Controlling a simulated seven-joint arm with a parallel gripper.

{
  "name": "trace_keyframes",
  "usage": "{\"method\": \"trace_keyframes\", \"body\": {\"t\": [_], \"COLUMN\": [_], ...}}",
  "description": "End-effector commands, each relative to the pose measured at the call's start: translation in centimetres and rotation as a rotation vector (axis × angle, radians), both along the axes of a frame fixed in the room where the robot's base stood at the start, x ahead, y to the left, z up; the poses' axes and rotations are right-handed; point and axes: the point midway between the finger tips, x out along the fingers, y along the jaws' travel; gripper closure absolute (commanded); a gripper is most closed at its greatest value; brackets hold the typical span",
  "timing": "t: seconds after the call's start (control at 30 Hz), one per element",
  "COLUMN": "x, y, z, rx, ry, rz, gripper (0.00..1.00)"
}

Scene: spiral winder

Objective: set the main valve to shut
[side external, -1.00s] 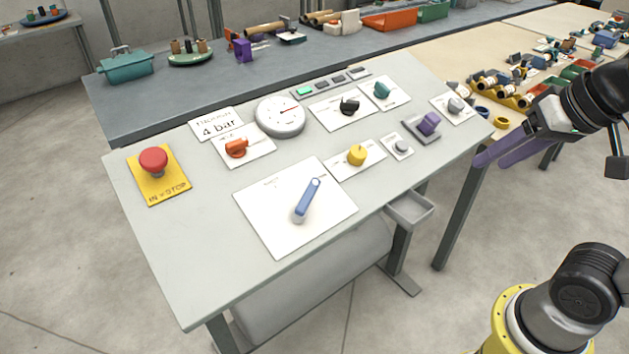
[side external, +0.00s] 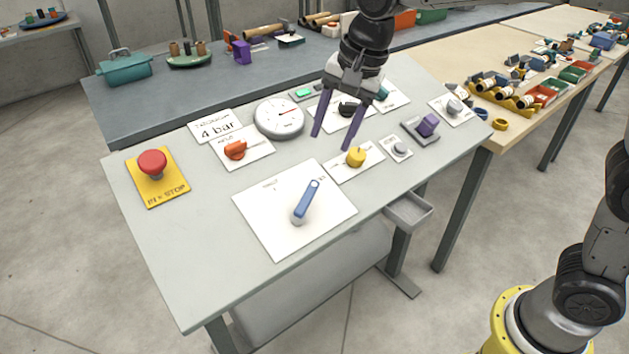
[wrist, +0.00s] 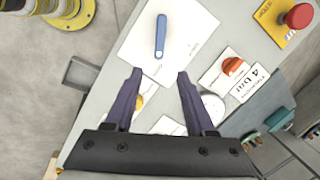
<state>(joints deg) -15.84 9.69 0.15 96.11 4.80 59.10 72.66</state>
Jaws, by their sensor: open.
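A blue lever (side external: 306,202) sits on a large white plate (side external: 265,228) on the sloping grey panel. It points up and slightly right, and it also shows in the wrist view (wrist: 161,36). An orange knob (side external: 235,149) on a smaller white plate stands behind and left of it. The plate labels are too small to read, so I cannot tell which control is the main valve. My gripper (side external: 331,141) is open and empty above the panel, behind the lever and apart from it. In the wrist view, the lever lies ahead between the purple fingers (wrist: 159,73).
A yellow knob (side external: 356,157) lies near the fingers. A gauge (side external: 280,118), black knob (side external: 348,108), purple control (side external: 428,124) and red stop button (side external: 152,162) also stand on the panel. A small grey tray (side external: 409,210) juts from its front edge. The panel's front left is bare.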

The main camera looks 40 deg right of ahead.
Motion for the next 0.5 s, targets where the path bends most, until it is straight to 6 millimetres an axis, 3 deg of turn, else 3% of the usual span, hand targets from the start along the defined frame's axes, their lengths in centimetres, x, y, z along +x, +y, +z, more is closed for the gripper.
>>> {"method": "trace_keyframes", "body": {"t": [0.5], "x": [2.0], "y": [1.2], "z": [-9.1], "rx": [-0.003], "ry": [0.005], "rz": [0.001], "gripper": [0.45]}}
